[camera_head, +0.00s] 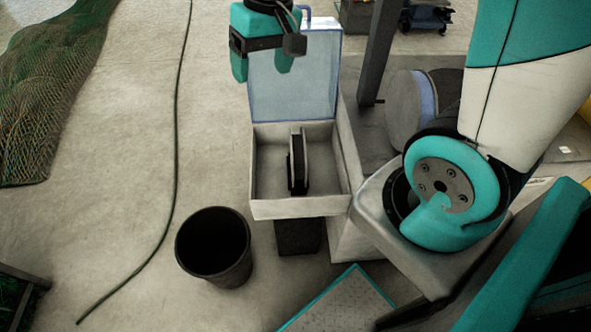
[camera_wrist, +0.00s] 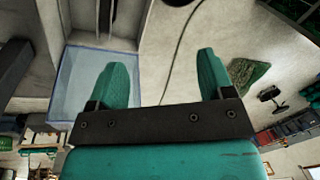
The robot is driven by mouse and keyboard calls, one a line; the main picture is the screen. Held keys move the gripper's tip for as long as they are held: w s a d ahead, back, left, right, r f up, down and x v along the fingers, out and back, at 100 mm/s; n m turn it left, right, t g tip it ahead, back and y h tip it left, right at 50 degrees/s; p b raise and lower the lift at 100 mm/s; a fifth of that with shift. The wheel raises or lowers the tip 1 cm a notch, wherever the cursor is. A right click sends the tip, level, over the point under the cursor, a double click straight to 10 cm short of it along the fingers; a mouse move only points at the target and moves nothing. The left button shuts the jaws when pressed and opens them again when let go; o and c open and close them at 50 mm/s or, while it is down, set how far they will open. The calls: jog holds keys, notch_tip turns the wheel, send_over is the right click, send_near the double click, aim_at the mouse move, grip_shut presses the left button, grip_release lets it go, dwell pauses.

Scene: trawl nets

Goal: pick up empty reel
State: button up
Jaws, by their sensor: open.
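A dark reel (camera_head: 299,161) stands upright on its edge inside a pale open box (camera_head: 262,208). It has a narrow dark middle between its discs, and it looks empty. The box's bluish see-through lid (camera_head: 290,85) is raised at the back. My gripper (camera_head: 264,72) is open and empty, above and behind the box, at the lid's upper left. In the wrist view its two teal fingers (camera_wrist: 163,64) are spread with nothing between them. The lid also shows in the wrist view (camera_wrist: 72,85), left of the fingers, and a dark part of the reel (camera_wrist: 106,16) shows at the top.
A black bucket (camera_head: 214,246) stands on the floor left of the box. A dark cable (camera_head: 176,150) runs along the floor, and a green net (camera_head: 45,90) lies at far left. A dark post (camera_head: 378,50) rises behind the box. Floor between cable and box is mostly clear.

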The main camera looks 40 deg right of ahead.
jog(key=w+d+f+m+h+b, duration=0.1)
jog(key=w+d+f+m+b, duration=0.2)
jog(key=d+f, duration=0.45)
jog(key=w+d+f+m+h+b, duration=0.1)
jog(key=w+d+f+m+b, duration=0.25)
jog(key=d+f, duration=0.4)
send_over(298, 142)
jog(key=shift+n+g, duration=0.25)
jog(key=shift+g, duration=0.05)
notch_tip(298, 142, down, 13)
jog(key=shift+d+r+p, duration=0.1)
jog(key=shift+d+p, duration=0.05)
jog(key=shift+p, duration=0.2)
jog(key=shift+a+f, duration=0.15)
jog(key=shift+f, duration=1.4)
jog(key=shift+a+f, duration=0.1)
jog(key=shift+f, duration=1.4)
grip_shut()
jog(key=shift+r, duration=0.1)
